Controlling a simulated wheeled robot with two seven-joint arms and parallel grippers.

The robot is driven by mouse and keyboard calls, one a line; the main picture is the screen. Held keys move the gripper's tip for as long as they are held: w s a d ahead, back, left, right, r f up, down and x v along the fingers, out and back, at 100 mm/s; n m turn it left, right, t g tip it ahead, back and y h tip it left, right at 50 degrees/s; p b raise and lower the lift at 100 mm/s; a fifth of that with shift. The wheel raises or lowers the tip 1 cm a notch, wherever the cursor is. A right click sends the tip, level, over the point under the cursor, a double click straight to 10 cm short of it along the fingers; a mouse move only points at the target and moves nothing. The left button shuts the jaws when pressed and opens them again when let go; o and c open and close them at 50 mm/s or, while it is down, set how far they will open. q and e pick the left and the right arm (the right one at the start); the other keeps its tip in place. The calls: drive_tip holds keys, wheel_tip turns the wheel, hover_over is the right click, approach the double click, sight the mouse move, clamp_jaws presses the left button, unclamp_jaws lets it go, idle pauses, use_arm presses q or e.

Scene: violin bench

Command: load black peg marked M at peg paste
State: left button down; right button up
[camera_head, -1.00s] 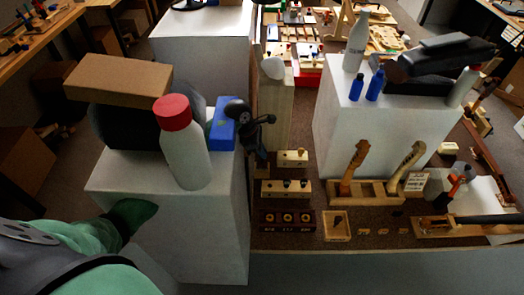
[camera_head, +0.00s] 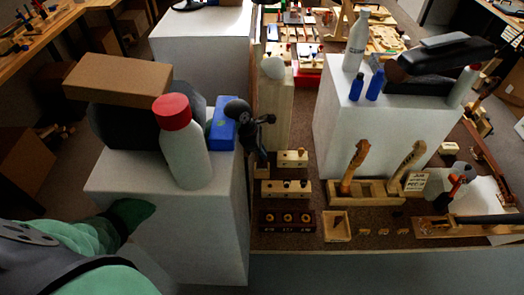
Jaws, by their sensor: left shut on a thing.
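My left gripper (camera_head: 262,160) is a dark shape beside the right edge of the near white block, pointing down. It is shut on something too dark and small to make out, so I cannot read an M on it. Right of it are a pale wooden block (camera_head: 291,160) with a dark knob and a longer pale block (camera_head: 286,190) with dark spots. Nearer is a dark red block (camera_head: 287,226) with several pale ringed holes and unreadable lettering; I cannot tell which is the peg paste. My right gripper is not in view.
The near white block (camera_head: 215,235) carries a red-capped white bottle (camera_head: 185,150), a blue box (camera_head: 222,125) and a cardboard box (camera_head: 118,78). A pale column (camera_head: 275,105) rises behind the gripper. A small wooden tray (camera_head: 337,226) and a scroll rack (camera_head: 375,192) stand right.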

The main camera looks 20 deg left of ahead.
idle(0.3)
use_arm(q)
drive_tip(key=shift+r+p, duration=0.8)
drive_tip(key=shift+r, duration=2.65)
